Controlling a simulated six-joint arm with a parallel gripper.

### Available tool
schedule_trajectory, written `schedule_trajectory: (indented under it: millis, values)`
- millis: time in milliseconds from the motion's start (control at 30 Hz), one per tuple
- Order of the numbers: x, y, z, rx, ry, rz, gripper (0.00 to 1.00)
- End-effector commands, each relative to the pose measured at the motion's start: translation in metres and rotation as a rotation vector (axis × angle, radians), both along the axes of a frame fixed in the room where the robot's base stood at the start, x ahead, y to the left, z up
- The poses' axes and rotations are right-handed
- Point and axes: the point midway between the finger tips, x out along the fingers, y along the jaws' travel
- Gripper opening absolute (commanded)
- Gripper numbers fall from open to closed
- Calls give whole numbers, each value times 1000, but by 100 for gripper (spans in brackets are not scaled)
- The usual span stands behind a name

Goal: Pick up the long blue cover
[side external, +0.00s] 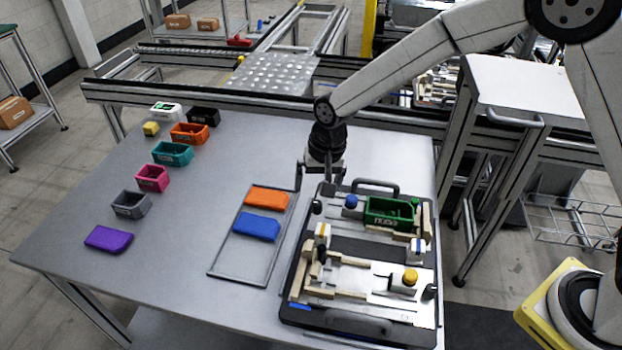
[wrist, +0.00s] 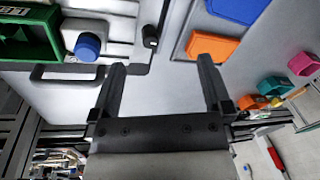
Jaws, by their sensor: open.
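The long blue cover (side external: 257,226) lies flat inside a thin metal frame on the table, just in front of an orange cover (side external: 267,197). In the wrist view the blue cover (wrist: 238,8) shows at the top edge, partly cut off, with the orange cover (wrist: 212,46) nearer my fingers. My gripper (side external: 324,168) is above the table behind the pallet fixture, to the right of and beyond both covers. In the wrist view its fingers (wrist: 162,72) are wide apart with nothing between them.
The black pallet fixture (side external: 345,319) with a green bin (side external: 388,212) stands right of the frame (side external: 237,277). Several coloured bins line the left, with a purple cover (side external: 108,239) in front. The table between is clear. A conveyor rail (side external: 210,101) runs behind.

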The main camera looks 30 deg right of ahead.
Motion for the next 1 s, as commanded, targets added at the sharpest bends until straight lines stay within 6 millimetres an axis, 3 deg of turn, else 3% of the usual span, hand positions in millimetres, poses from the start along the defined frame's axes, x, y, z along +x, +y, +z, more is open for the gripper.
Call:
schedule_trajectory:
  millis: [1000]
  values:
    - [27, 72, -23, 347, 122, -1382, 100]
